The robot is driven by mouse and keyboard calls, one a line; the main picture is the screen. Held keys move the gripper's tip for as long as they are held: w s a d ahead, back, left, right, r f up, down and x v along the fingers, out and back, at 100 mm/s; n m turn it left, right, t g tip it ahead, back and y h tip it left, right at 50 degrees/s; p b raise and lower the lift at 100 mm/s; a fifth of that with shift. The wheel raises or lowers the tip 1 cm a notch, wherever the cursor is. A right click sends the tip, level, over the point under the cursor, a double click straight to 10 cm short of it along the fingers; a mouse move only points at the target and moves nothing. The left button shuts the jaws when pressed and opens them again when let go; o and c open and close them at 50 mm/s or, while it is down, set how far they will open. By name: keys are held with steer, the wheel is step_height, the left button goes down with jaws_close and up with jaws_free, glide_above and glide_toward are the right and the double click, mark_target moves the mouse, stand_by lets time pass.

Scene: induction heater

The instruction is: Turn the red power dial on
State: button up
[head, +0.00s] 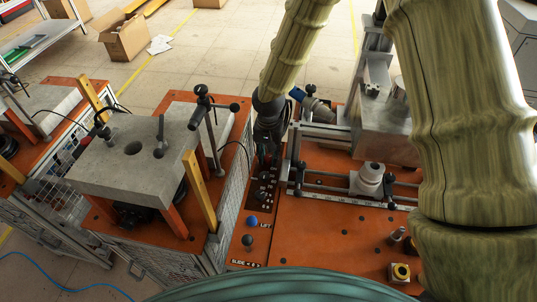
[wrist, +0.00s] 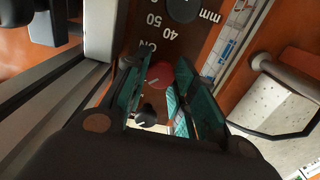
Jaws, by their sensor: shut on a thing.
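The red power dial (wrist: 158,76) is in the wrist view, between the teal-padded fingers of my gripper (wrist: 160,84). The fingers stand on either side of it and are shut on it. White "ON" lettering is on the dark panel (wrist: 178,45) just beyond the dial. The angle of the dial's pointer is hard to read. In the head view my gripper (head: 264,158) reaches down to the dark control panel (head: 266,188) on the orange bench, and the dial is hidden there.
A black knob (wrist: 145,114) lies close below the dial in the wrist view. Metal rails (head: 345,133) are to the right; a grey block (head: 135,155) on posts stands left.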

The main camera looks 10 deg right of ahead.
steer(key=m+b, duration=0.1)
steer(key=m, duration=0.3)
steer(key=shift+m, duration=0.3)
steer(key=m, duration=0.4)
steer(key=shift+m, duration=0.3)
steer(key=m+p, duration=0.1)
steer(key=m, duration=0.3)
steer(key=shift+r+m, duration=0.1)
steer(key=shift+m, duration=0.2)
steer(key=shift+m+p, duration=1)
steer(key=shift+m, duration=1.1)
steer(key=o, duration=1.1)
steer(key=shift+c, duration=0.2)
